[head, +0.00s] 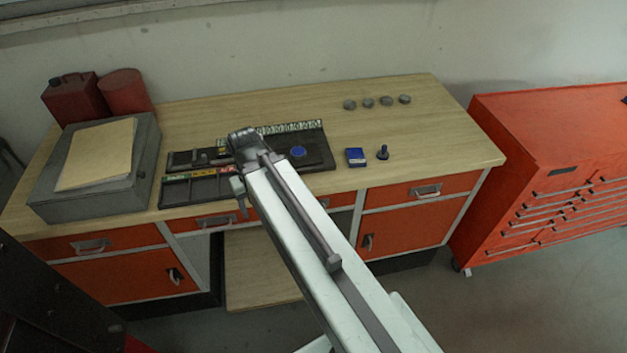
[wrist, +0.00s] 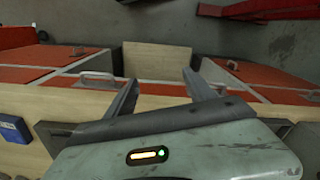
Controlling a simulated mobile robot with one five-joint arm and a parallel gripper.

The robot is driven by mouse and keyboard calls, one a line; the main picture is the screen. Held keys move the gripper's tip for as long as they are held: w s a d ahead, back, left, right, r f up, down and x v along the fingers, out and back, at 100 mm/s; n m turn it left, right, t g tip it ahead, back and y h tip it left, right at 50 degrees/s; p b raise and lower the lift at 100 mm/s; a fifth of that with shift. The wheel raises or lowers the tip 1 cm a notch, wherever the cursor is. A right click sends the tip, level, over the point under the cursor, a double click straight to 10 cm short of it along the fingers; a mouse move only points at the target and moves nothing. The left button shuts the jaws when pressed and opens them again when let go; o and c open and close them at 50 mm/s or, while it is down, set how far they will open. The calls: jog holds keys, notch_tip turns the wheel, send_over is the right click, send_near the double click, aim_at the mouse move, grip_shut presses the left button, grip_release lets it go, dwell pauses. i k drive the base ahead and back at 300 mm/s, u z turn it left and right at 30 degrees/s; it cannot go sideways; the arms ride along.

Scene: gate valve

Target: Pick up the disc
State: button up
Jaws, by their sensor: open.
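A round blue disc (head: 298,152) lies on the black tray (head: 318,163) on the bench, in the head view. Several small grey round pieces, one of them here (head: 367,102), stand near the back right of the bench; which piece is the task's disc I cannot tell. My gripper (head: 241,203) hangs at the end of my arm near the front edge of the bench, left of the blue disc. In the wrist view my gripper (wrist: 162,77) has its two fingers spread, with nothing between them. The blue disc does not show there.
A blue box (head: 356,157) and a dark knob (head: 383,152) stand right of the tray; the box also shows in the wrist view (wrist: 15,129). A grey case (head: 65,203) and red cans (head: 127,92) fill the left. A red tool cabinet (head: 555,165) stands right.

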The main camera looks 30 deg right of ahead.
aim_at(297, 153)
jog(key=z, duration=0.15)
jog(key=k, duration=0.2)
jog(key=u, duration=4)
jog(key=k, duration=1.45)
jog(key=z, duration=0.95)
